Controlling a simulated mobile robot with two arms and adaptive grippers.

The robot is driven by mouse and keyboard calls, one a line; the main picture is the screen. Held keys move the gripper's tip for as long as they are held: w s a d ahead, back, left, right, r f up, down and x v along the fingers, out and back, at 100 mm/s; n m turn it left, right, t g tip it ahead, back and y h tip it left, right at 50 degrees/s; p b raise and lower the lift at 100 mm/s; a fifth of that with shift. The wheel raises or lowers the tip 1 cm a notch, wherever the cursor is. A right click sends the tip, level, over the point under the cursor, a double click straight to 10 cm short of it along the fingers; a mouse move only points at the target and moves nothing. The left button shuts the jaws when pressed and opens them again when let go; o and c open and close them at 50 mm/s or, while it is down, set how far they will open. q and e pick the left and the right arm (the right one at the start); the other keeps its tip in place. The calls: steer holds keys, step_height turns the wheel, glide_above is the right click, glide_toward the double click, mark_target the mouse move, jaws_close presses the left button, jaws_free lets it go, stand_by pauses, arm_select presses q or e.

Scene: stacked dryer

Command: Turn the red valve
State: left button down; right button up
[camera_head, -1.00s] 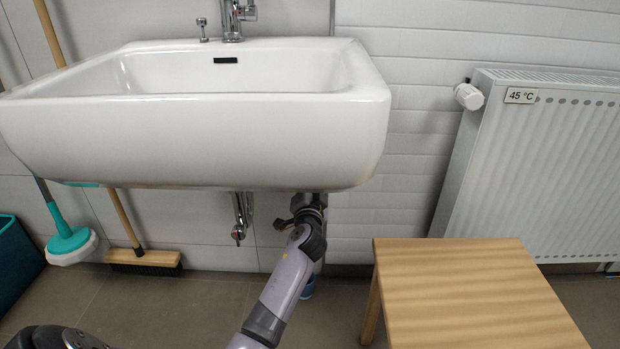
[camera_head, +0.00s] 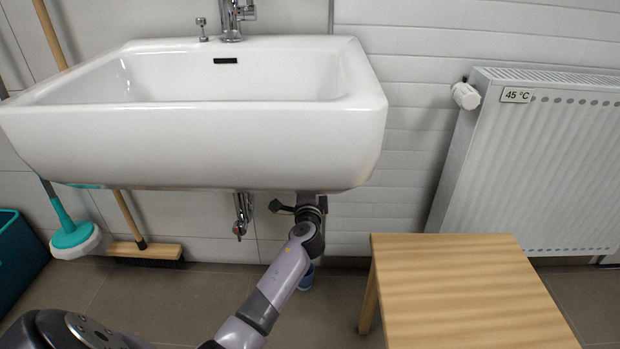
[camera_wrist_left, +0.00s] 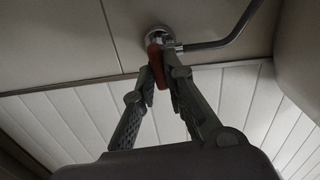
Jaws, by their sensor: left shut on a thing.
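The red valve (camera_wrist_left: 156,56) shows in the left wrist view as a red handle on a round chrome fitting at the wall, with a chrome pipe running off to the right. My left gripper (camera_wrist_left: 158,72) has its two fingertips closed around the red handle, one on each side. In the head view my left gripper (camera_head: 302,204) is beneath the right part of the white sink (camera_head: 240,140). Its fingertips and the valve it holds are hidden there by the sink and the arm. My right gripper is not in view.
The sink's underside is close above my left arm. A chrome fitting (camera_head: 242,215) hangs left of the gripper. A wooden stool (camera_head: 460,285) stands to the right, before a radiator (camera_head: 535,165). A broom (camera_head: 145,252) and teal brush (camera_head: 75,240) lean at left.

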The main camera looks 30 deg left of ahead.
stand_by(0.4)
arm_select(q)
steer(key=c, duration=2)
jaws_free()
steer(key=o, duration=0.4)
steer(key=shift+c, duration=0.2)
steer(key=v, duration=1.2)
